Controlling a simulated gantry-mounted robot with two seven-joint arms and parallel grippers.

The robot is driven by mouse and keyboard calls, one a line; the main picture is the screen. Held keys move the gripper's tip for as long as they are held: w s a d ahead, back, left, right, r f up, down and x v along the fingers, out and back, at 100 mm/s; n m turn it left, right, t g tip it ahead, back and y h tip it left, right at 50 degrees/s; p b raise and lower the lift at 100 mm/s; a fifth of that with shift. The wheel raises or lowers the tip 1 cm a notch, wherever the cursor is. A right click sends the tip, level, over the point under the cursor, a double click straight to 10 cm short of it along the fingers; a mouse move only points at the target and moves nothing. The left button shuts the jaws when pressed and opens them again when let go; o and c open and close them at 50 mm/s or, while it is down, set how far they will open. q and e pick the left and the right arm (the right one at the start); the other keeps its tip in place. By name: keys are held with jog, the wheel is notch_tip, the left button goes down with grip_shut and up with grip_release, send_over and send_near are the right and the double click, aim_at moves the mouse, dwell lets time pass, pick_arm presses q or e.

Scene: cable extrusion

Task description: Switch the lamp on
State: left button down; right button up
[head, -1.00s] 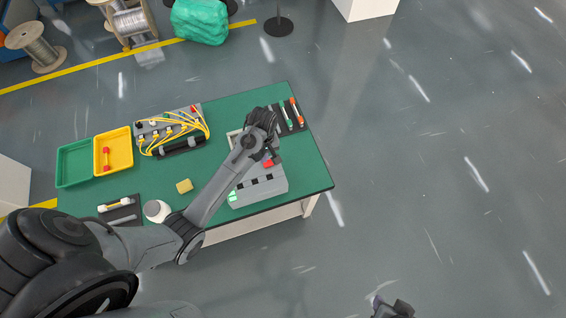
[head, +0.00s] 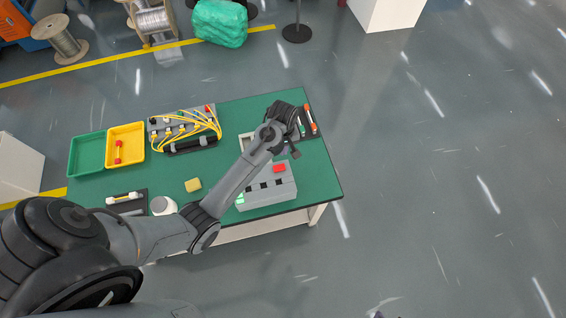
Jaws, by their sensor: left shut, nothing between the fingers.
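I cannot pick out a lamp for certain. A grey box (head: 268,190) with a red block (head: 279,168) on top, dark slots and a green patch (head: 240,199) at its left end stands at the front right of the green table (head: 220,190). A round white thing (head: 163,205) stands at the table's front, partly behind my left arm. My left gripper (head: 295,153) is small and dark in the head view, above the table just behind the box's right part. It looks shut and empty. My right gripper is not clearly in view; only a dark sliver shows at the bottom edge.
A green tray (head: 72,158) and a yellow tray (head: 110,135) with a red part stand at the left. A grey panel with yellow cables (head: 190,128) lies at the back. Red-orange and green tools lie at the right edge. Floor to the right is clear.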

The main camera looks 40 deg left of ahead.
aim_at(283, 167)
pick_arm(q)
notch_tip(283, 167, down, 12)
jog(key=shift+r, duration=0.1)
pick_arm(e)
jog(key=shift+a, duration=0.1)
dwell(0.5)
pick_arm(q)
jog(key=shift+a, duration=0.15)
jog(key=shift+d+f, duration=0.2)
jog(key=shift+d, duration=0.05)
pick_arm(e)
jog(key=shift+s+d+r, duration=0.15)
jog(key=shift+s+d, duration=0.15)
jog(key=shift+d, duration=0.15)
pick_arm(q)
jog(key=shift+a+r+p, duration=0.1)
jog(key=shift+p, duration=0.25)
pick_arm(e)
jog(key=shift+r, duration=0.2)
pick_arm(q)
jog(key=shift+s+a+r+p, duration=0.3)
jog(key=shift+s+p, duration=0.2)
jog(key=shift+p, duration=0.25)
jog(key=shift+s+f, duration=0.1)
pick_arm(e)
jog(key=shift+w+a+r, duration=0.1)
jog(key=shift+a+r, duration=0.05)
jog(key=shift+r, duration=0.7)
